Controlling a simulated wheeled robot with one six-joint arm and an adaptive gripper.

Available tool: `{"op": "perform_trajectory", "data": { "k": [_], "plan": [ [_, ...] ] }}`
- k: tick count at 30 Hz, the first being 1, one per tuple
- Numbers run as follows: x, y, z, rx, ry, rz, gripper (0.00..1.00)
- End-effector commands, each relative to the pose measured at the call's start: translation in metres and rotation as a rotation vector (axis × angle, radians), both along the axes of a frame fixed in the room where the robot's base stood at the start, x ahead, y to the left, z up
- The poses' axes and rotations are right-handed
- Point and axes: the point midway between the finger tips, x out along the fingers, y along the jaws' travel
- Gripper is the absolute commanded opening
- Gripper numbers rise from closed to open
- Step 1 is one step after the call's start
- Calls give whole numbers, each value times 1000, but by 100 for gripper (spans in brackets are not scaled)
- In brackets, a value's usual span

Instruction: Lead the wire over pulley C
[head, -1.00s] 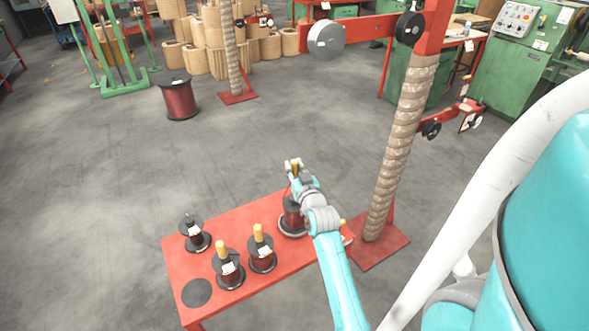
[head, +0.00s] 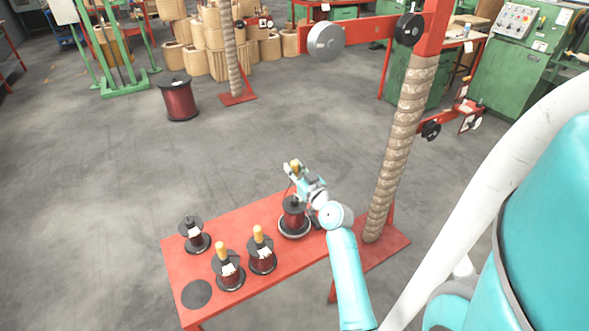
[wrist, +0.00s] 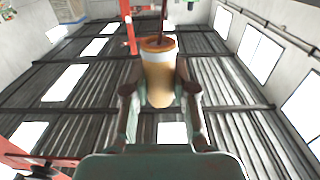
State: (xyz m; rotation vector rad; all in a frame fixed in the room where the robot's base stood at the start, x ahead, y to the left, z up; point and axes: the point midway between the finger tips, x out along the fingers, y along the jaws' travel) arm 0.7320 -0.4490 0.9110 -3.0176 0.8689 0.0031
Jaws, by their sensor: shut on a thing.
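My gripper (head: 296,168) is above the far right part of the red table (head: 215,262). In the wrist view the two fingers (wrist: 161,102) are shut on a tan wooden handle (wrist: 159,78), with a dark red wire coming out of its end. A spool of dark red wire (head: 293,216) stands upright on the table just below my gripper, and a thin strand seems to run up from it. Pulleys sit on the red post: a large silver wheel (head: 326,41), a black pulley (head: 410,28) and a lower black pulley (head: 431,130). No letters are readable, so I cannot tell which is C.
Several other spools (head: 229,270) stand on the table, some with tan handles. A rope-wrapped post (head: 395,150) rises right of my gripper. A large spool (head: 179,99) stands on the floor. Green machines (head: 519,55) are at the back right.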

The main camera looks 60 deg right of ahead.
Motion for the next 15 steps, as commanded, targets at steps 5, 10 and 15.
{"op": "perform_trajectory", "data": {
  "k": [5, 10, 15],
  "plan": [
    [0, 0, 1, -2, -2, 10, 0],
    [0, 0, 1, -2, -2, 10, 0],
    [-3, 2, 1, -2, -2, 9, 0]
  ]
}}
